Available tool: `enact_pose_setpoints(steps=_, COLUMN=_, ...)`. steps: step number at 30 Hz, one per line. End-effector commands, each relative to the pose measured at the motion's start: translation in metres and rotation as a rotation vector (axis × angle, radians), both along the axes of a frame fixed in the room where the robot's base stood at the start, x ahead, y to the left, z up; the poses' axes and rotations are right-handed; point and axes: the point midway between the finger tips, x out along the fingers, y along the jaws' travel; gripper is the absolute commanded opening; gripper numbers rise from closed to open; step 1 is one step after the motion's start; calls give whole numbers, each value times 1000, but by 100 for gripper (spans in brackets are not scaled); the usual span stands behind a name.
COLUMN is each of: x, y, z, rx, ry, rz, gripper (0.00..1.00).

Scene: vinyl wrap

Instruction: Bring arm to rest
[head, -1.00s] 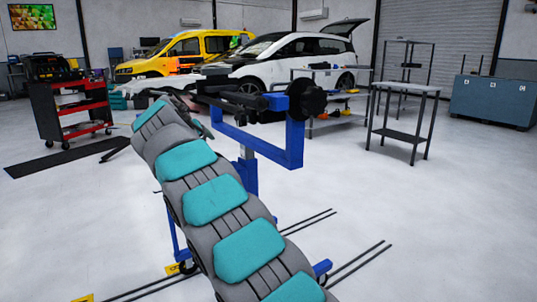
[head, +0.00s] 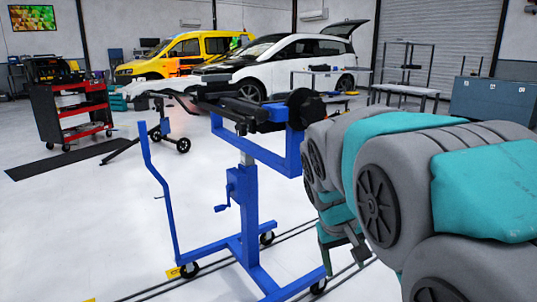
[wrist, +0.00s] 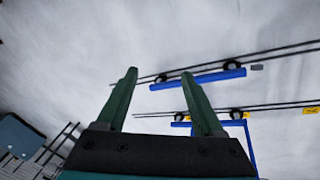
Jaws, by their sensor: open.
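My arm, grey with teal pads, is folded at the right of the head view. My gripper (wrist: 159,74) shows in the wrist view with its two green fingers apart and nothing between them. In the head view the gripper hangs low beside the arm, partly hidden by it. The blue wheeled stand (head: 245,215) is left of my arm. Its base bars (wrist: 205,79) also show beyond the fingers in the wrist view, apart from them.
A red tool cart (head: 72,115) stands at the left. A white car (head: 300,60) and a yellow van (head: 185,50) are at the back. A blue cabinet (head: 490,100) is at the right. Dark rails run along the floor. The left floor is mostly clear.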

Motion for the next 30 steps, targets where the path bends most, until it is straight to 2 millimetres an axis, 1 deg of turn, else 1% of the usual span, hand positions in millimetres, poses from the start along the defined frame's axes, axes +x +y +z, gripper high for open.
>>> enact_pose_setpoints(steps=1, x=-28, y=-7, z=-7, rx=23, ry=35, rz=-20, gripper=69)
enact_pose_setpoints(steps=2, x=-44, y=-9, z=-13, rx=37, ry=59, rz=-29, gripper=69)
enact_pose_setpoints(steps=3, x=-64, y=-11, z=-19, rx=57, ry=83, rz=-40, gripper=69)
enact_pose_setpoints(steps=5, x=-96, y=-13, z=-31, rx=85, ry=129, rz=-57, gripper=69)
enact_pose_setpoints(steps=6, x=-117, y=-13, z=-38, rx=104, ry=153, rz=-67, gripper=69)
enact_pose_setpoints(steps=8, x=-147, y=-12, z=-49, rx=132, ry=195, rz=-82, gripper=69)
enact_pose_setpoints(steps=9, x=-167, y=-11, z=-56, rx=150, ry=221, rz=-90, gripper=69)
enact_pose_setpoints(steps=11, x=-193, y=-8, z=-65, rx=176, ry=255, rz=-99, gripper=69)
enact_pose_setpoints(steps=12, x=-209, y=-6, z=-71, rx=192, ry=276, rz=-106, gripper=69)
enact_pose_setpoints(steps=15, x=-238, y=0, z=-81, rx=222, ry=313, rz=-116, gripper=69)
enact_pose_setpoints(steps=18, x=-257, y=3, z=-89, rx=238, ry=340, rz=-122, gripper=69)
enact_pose_setpoints(steps=20, x=-261, y=4, z=-90, rx=243, ry=345, rz=-124, gripper=69)
enact_pose_setpoints(steps=30, x=-263, y=5, z=-91, rx=245, ry=347, rz=-124, gripper=69)
